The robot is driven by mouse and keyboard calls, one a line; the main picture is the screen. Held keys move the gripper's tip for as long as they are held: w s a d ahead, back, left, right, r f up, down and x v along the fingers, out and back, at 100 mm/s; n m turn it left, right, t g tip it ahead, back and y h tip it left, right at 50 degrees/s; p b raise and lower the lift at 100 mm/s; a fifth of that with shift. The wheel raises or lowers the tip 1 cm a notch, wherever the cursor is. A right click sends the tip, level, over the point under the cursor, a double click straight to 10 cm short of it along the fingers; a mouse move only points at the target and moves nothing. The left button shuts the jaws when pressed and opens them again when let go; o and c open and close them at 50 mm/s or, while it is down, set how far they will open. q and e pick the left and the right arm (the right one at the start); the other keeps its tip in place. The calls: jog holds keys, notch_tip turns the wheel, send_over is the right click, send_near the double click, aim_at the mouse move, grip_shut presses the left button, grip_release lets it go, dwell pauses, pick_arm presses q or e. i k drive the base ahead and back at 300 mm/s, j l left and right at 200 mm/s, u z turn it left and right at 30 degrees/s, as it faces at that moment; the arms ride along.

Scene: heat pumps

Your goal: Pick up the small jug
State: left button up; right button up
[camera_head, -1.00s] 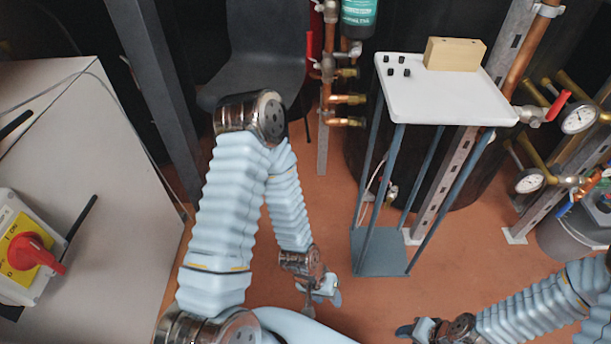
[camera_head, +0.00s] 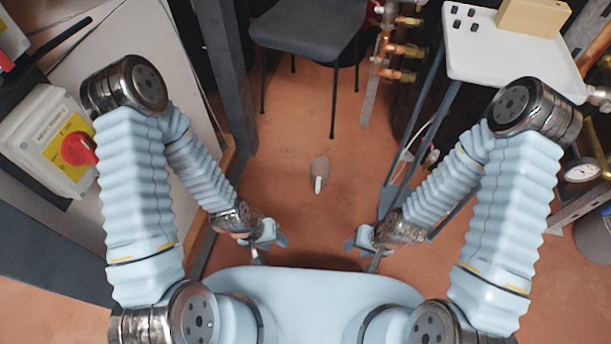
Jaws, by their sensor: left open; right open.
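A small brownish object with a pale, narrow part, which looks like the small jug (camera_head: 319,172), is on the reddish floor near the middle of the view. Its details are too small to make out. My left gripper (camera_head: 268,246) is open and empty, below and left of the jug in the picture. My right gripper (camera_head: 362,254) is open and empty, below and right of it. Both grippers are apart from the jug, and nothing covers it.
A dark chair (camera_head: 308,27) stands beyond the jug. A stand with a white top (camera_head: 490,48) bears a wooden block (camera_head: 533,17) and small black pieces on the right. A grey panel with a red switch (camera_head: 78,149) is at the left. Floor around the jug is clear.

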aim_at(320, 167)
jog(key=l, duration=0.85)
jog(key=l+z, duration=0.15)
jog(key=l, duration=0.65)
jog(key=i, duration=0.05)
